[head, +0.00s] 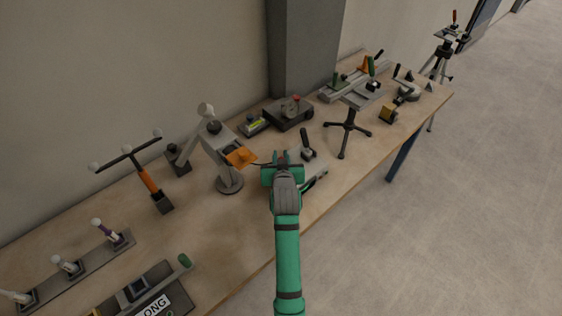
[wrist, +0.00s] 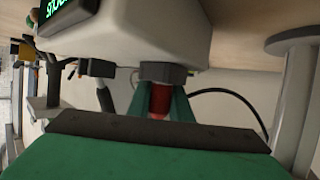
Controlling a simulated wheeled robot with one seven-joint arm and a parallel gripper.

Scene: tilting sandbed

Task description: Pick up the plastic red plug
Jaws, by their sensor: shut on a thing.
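The red plug (wrist: 159,101) shows in the wrist view between the two green fingers of my gripper (wrist: 160,94). My gripper is shut on it. The plug's end meets a dark socket block (wrist: 163,73) on the side of a pale grey box (wrist: 135,32) with a green-lettered display; I cannot tell how deep it sits. In the head view my gripper (head: 282,160) is over the workbench beside the grey box (head: 314,171), and hides most of the plug.
A grey stand with an orange plate (head: 241,157) is close left of my gripper. A black tripod stand (head: 347,130) is to the right. A black cable (wrist: 237,98) curves beside the plug. Bare wooden bench (head: 215,235) lies in front, left of my arm.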

